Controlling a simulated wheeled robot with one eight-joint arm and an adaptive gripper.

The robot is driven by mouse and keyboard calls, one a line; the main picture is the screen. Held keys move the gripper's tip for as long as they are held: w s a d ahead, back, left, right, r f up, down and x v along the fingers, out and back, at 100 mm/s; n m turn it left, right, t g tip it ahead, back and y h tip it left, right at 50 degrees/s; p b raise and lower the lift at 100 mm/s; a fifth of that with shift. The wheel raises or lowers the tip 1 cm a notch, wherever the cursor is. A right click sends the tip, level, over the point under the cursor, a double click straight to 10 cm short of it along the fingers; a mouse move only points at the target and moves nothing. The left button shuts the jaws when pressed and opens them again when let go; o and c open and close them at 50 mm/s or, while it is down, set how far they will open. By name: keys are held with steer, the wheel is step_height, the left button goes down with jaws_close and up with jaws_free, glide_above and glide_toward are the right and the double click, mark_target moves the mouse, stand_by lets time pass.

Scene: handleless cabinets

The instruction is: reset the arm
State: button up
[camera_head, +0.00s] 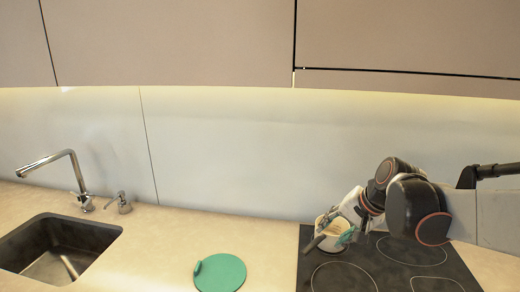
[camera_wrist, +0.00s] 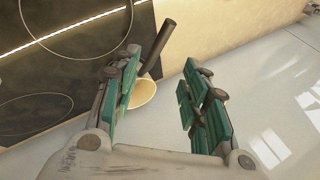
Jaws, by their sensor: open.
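My arm reaches in from the right in the head view, over the black cooktop. My gripper (camera_wrist: 165,95) is open, with green pads on its two fingers and nothing held between them. In the head view the gripper (camera_head: 343,222) is low over the back left of the cooktop, at a small pot (camera_head: 331,243) with a dark handle. In the wrist view the pot (camera_wrist: 145,93) shows a cream inside, beyond the left finger and partly hidden by it. Its dark handle (camera_wrist: 159,45) points up. I cannot tell whether a finger touches the pot.
The black cooktop (camera_head: 335,275) sits in the beige counter (camera_head: 160,250). A green round lid (camera_head: 220,273) lies left of it. A dark sink (camera_head: 60,247) and a chrome faucet (camera_head: 75,170) are at far left. Closed upper cabinets (camera_head: 180,40) hang above the pale backsplash.

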steer(key=s+a+n+t+h, duration=0.1)
steer(key=s+n+h, duration=0.2)
steer(key=s, duration=1.7)
steer(key=shift+s+f+n+t+b, duration=0.15)
steer(key=shift+f+n+t+b, duration=0.3)
steer(key=shift+n, duration=1.65)
